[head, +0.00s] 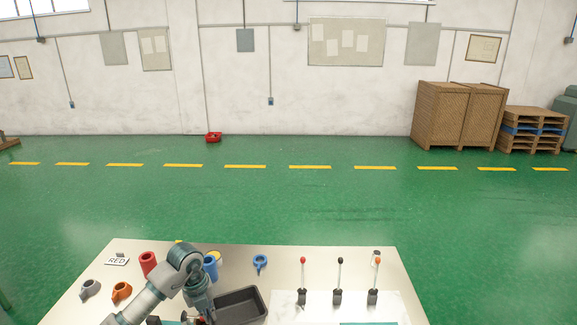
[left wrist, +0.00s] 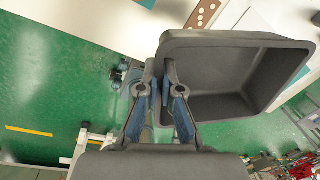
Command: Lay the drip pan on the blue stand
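The drip pan (head: 240,306) is a dark grey, open rectangular tray at the front of the table in the head view. In the left wrist view the pan (left wrist: 225,88) is large and close, with its hollow side visible. My left gripper (left wrist: 160,72) has one finger on each side of the pan's wall near a corner and is shut on it. In the head view the left gripper (head: 201,317) is at the pan's left end, partly cut off by the lower edge. A blue upright cylinder (head: 211,268) stands behind my left arm; I cannot tell whether it is the blue stand. My right gripper is not in view.
Three upright levers (head: 339,285) stand on the right. The back middle is mostly clear.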

